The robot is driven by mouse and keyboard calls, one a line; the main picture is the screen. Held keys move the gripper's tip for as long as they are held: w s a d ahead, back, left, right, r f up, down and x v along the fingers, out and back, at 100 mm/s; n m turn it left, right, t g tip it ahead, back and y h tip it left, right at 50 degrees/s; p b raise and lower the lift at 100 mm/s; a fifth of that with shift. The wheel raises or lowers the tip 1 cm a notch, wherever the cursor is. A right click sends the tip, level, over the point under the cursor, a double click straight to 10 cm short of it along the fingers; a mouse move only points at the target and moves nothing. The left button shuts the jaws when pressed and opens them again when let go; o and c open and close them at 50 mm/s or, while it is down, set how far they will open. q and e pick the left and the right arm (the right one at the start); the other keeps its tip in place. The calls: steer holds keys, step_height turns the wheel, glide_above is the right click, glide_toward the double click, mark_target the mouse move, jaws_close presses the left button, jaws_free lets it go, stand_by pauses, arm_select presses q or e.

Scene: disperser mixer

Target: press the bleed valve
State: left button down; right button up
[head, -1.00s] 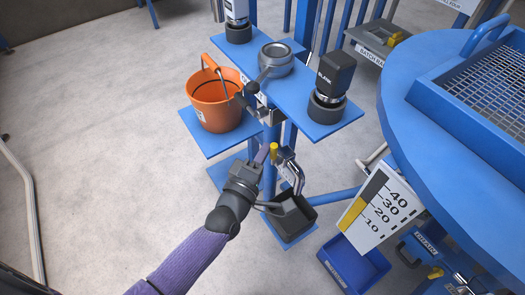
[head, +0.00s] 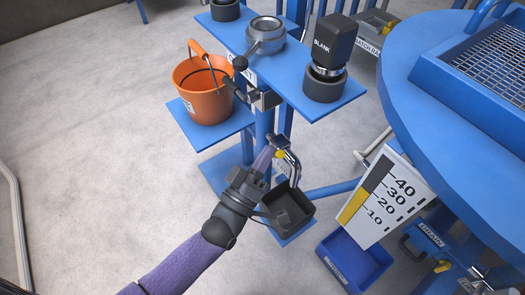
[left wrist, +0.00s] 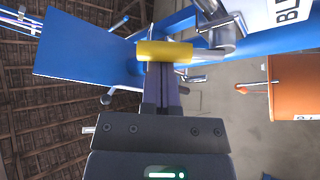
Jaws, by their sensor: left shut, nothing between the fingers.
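The bleed valve is a metal fitting with a yellow cap (head: 281,154) on the blue stand, below the shelf and above a black cup (head: 288,208). In the left wrist view the yellow cap (left wrist: 165,51) lies across the ends of my fingers. My left gripper (head: 266,157) is shut and empty, its fingertips at the cap and partly covering it in the head view. Whether they touch it I cannot tell. A white plate (left wrist: 292,12) with cut-off lettering starting "BL" shows beside the valve. My right gripper is in neither view.
An orange bucket (head: 203,91) sits on a blue shelf (head: 238,127) left of the post. A black BLANK part (head: 332,43) stands on the upper shelf. The blue round machine (head: 425,115) and scale plate (head: 385,197) are at right. Floor is clear at left.

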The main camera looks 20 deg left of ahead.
arm_select(q)
steer(key=shift+s+d+f+m+g+h+b, duration=0.25)
steer(key=shift+f+m+g+h+b, duration=0.4)
steer(key=shift+m+h, duration=1.2)
steer(key=shift+s+d+f+m+g+h+b, duration=0.25)
steer(key=shift+m+h+b, duration=0.65)
steer(key=shift+m, duration=1.8)
steer(key=shift+s+d+f+m+g+h+b, duration=0.1)
steer(key=shift+d+f+m+g+h+b, duration=0.4)
steer(key=shift+m+h, duration=1.4)
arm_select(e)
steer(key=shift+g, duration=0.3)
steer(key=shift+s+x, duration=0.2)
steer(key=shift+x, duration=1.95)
arm_select(q)
steer(key=shift+a+f+m+y, duration=0.15)
steer(key=shift+f+m+y, duration=0.1)
steer(key=shift+m, duration=0.4)
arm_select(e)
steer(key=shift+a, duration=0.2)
arm_select(q)
step_height(320, 180, up, 5)
steer(key=p, duration=0.3)
steer(key=v, duration=1.1)
steer(key=shift+f, duration=0.2)
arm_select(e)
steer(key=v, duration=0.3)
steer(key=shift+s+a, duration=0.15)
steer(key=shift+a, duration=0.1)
